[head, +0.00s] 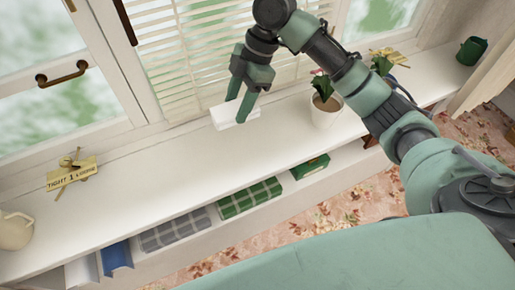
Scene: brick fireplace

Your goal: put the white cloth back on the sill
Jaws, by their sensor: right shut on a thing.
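The white cloth (222,117) is a small pale block-like shape at the window side of the long white sill (150,160). My right gripper (237,109) points down with its two green fingers shut on the cloth. The fingers cover part of the cloth. I cannot tell whether the cloth touches the sill or hangs just above it. My left gripper is not in view.
A potted plant (325,110) stands right of the cloth, near my right arm. A yellow sign (72,176) and a cream jug (15,230) are at the left; a green watering can (471,51) is far right. Folded cloths (250,197) lie on the shelf below. The sill's middle is clear.

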